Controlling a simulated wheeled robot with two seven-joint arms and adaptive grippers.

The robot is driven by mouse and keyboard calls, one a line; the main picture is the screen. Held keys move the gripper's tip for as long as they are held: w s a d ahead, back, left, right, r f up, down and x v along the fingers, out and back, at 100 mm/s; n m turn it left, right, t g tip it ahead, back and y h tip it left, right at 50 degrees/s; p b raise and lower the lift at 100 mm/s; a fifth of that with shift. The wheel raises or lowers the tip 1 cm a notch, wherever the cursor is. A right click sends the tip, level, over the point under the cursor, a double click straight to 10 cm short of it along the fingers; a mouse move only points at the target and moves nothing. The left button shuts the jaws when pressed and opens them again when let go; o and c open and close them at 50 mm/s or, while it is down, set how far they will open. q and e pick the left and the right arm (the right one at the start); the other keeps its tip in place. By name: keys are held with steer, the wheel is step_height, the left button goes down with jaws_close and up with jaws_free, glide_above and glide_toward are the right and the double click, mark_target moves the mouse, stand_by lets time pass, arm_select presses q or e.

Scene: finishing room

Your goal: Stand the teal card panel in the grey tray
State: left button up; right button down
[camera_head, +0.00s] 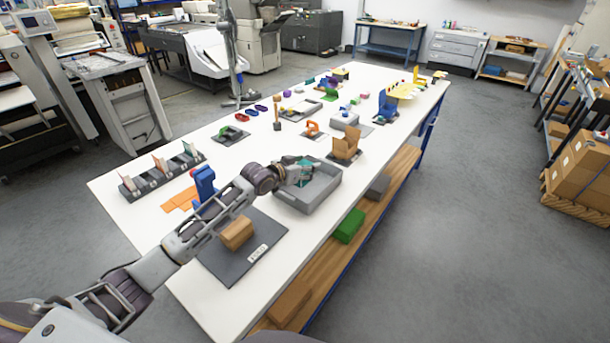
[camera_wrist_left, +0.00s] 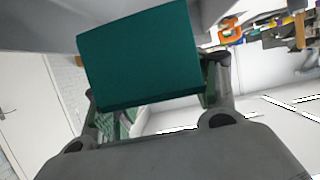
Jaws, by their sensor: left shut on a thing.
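The teal card panel (camera_head: 306,170) is held in my left gripper (camera_head: 294,173), at the grey tray (camera_head: 318,203). In the left wrist view the panel (camera_wrist_left: 138,52) fills the upper middle between the two fingers, its broad face toward the camera and slightly tilted. The fingers are shut on it. The gripper and panel overlap the tray's back left part in the head view. I cannot tell whether the panel's lower edge touches the tray floor. My right gripper is not in view.
A cardboard holder (camera_head: 346,143) stands just behind the tray's right side. A brown block (camera_head: 237,234) sits on a dark mat in front. A blue stand (camera_head: 204,182) and a slotted rack (camera_head: 160,174) with panels are to the left. The table's right edge is close to the tray.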

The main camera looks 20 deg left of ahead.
arm_select(q)
steer(key=shift+f, duration=1.75)
steer(key=shift+f, duration=0.6)
steer(key=o, duration=0.9)
steer(key=shift+r, duration=0.15)
steer(key=shift+r, duration=0.5)
steer(key=shift+v, duration=6)
